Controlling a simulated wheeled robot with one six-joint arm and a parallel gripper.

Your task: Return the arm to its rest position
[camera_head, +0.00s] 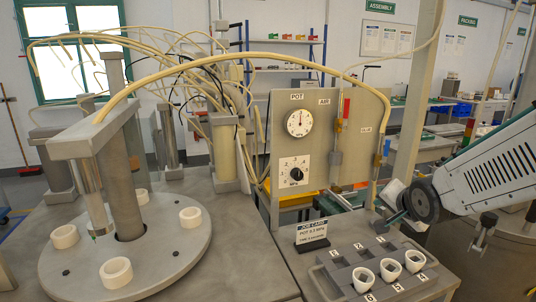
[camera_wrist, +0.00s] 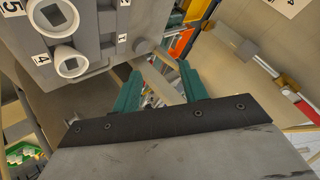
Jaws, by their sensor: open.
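My gripper (camera_wrist: 160,82) is open in the wrist view, its two green fingers apart with nothing held between them. In the head view my arm comes in from the right, and my gripper (camera_head: 398,212) is above and behind the right end of a grey numbered rack (camera_head: 342,262). In the wrist view the rack (camera_wrist: 98,22) lies at upper left, beside the fingers and apart from them. Three white cups (camera_head: 390,269) stand in the rack's front row, and two of them show in the wrist view (camera_wrist: 72,62).
A round grey plate (camera_head: 150,250) with several white rings stands at left under a metal column. A gauge panel (camera_head: 290,155) stands behind the rack, with a yellowish hose arching over it. A job card (camera_head: 312,232) stands left of the rack. A post (camera_head: 412,90) rises behind my arm.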

